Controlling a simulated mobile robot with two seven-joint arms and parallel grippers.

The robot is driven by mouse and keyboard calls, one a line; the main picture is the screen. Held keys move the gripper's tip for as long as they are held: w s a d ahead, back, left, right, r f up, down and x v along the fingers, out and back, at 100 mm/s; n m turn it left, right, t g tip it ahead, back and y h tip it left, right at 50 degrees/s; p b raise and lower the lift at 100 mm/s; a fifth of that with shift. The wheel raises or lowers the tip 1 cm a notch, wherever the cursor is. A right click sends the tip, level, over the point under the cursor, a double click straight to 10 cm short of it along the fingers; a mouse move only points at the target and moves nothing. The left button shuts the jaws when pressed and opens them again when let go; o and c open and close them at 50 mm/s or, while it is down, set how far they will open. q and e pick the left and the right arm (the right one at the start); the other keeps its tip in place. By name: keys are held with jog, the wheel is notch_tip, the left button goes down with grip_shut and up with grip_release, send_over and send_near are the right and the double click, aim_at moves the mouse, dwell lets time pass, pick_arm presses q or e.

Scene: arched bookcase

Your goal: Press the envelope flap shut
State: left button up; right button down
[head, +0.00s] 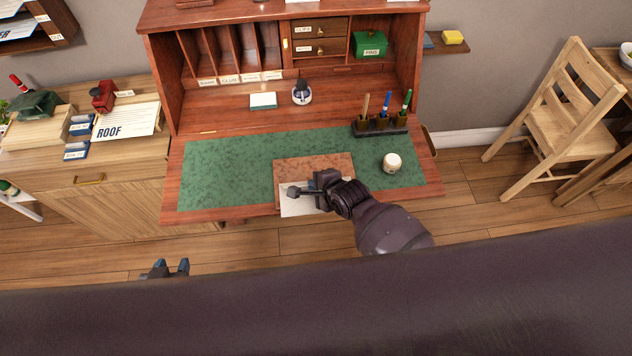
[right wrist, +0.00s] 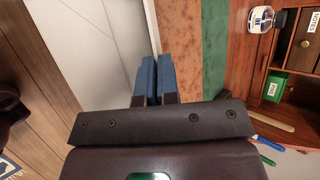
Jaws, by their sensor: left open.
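A white envelope (head: 299,206) lies at the front edge of the desk, against a brown leather mat (head: 314,164). In the right wrist view the envelope (right wrist: 95,38) shows a crease line; whether its flap lies flat is unclear. My right gripper (head: 307,190) is over the envelope in the head view and hides part of it. Its blue fingertips (right wrist: 158,62) are together with nothing visible between them, by the envelope's edge beside the mat; contact cannot be told. My left gripper (head: 171,266) is open and empty, low in front of the desk at left.
The green desk surface (head: 230,172) is mostly clear. A round white-topped jar (head: 392,162) stands right of the mat, and a dark pen holder (head: 381,129) behind it. An ink bottle (head: 302,92) and a small pad (head: 263,100) stand further back.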

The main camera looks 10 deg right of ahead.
jog(key=c, duration=1.3)
grip_release()
jog(key=shift+c, duration=0.2)
